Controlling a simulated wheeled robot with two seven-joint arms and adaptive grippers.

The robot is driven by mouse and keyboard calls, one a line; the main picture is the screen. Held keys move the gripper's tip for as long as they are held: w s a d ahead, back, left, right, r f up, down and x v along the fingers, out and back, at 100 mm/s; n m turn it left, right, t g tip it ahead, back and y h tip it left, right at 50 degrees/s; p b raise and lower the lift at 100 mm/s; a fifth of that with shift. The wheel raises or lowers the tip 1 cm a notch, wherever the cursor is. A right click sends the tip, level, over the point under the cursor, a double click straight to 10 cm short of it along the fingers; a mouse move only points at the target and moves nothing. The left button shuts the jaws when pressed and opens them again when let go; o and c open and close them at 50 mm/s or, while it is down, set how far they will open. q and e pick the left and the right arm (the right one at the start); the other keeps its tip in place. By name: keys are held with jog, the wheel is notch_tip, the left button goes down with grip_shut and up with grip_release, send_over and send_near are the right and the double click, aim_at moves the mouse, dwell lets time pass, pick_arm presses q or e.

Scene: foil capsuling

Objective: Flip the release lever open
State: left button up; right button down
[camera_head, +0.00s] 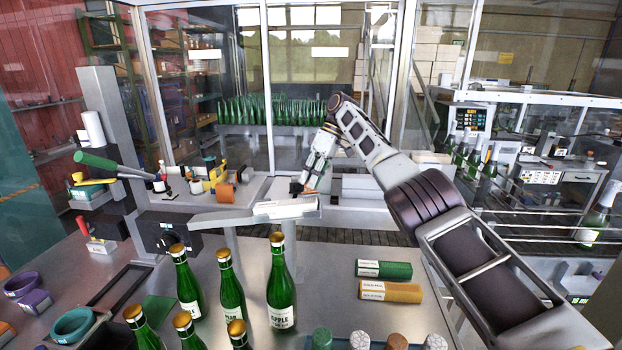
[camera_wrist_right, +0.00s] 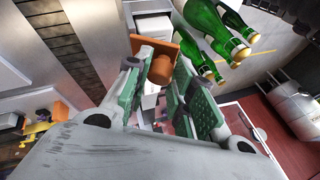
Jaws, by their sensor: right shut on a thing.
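My right gripper (camera_head: 303,187) reaches in from the right to the far end of a pale horizontal arm in the middle of the head view. In the right wrist view, its green-padded fingers are around an orange piece (camera_wrist_right: 160,68) with a flat plate and a round knob. The gripper is shut on this piece, which I take for the release lever; whether it is flipped open cannot be told. In the head view, the fingers partly hide the orange piece. My left gripper is in neither view.
More bottles (camera_wrist_right: 218,30) show in the wrist view.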

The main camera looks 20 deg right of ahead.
jog(key=shift+s+f, duration=0.1)
jog(key=shift+f, duration=0.15)
jog(key=c, duration=1.2)
grip_release()
jog(key=shift+r, duration=0.1)
jog(key=shift+d, duration=0.1)
jog(key=shift+r+t, duration=0.1)
jog(key=shift+t, duration=0.2)
jog(key=shift+s+a+f+n+t+h, duration=0.2)
jog(key=shift+s+f+n+t+h, duration=0.1)
jog(key=shift+n+t, duration=0.1)
